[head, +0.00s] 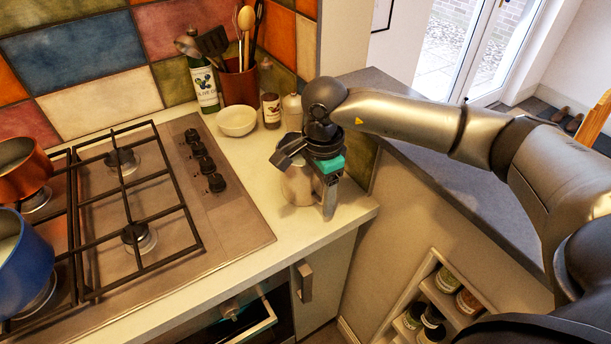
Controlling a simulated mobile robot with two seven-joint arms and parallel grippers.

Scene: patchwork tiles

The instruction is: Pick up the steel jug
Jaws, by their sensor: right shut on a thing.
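The steel jug (296,187) stands on the pale counter (262,226) near its right end, just right of the hob. It looks silvery-beige, and its upper part is partly hidden by my right gripper. My right gripper (308,186) reaches in from the right and points down at the jug. It is shut on the jug, with one finger showing along the jug's right side. I cannot tell whether the jug's base still touches the counter. My left gripper is not in the head view.
A white bowl (237,121), a small jar (271,110), an oil bottle (204,88) and a brown utensil pot (239,84) stand behind the jug. The gas hob (225,215) lies left, with an orange pan (22,172) and a blue pot (22,265). A grey ledge (425,150) lies right.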

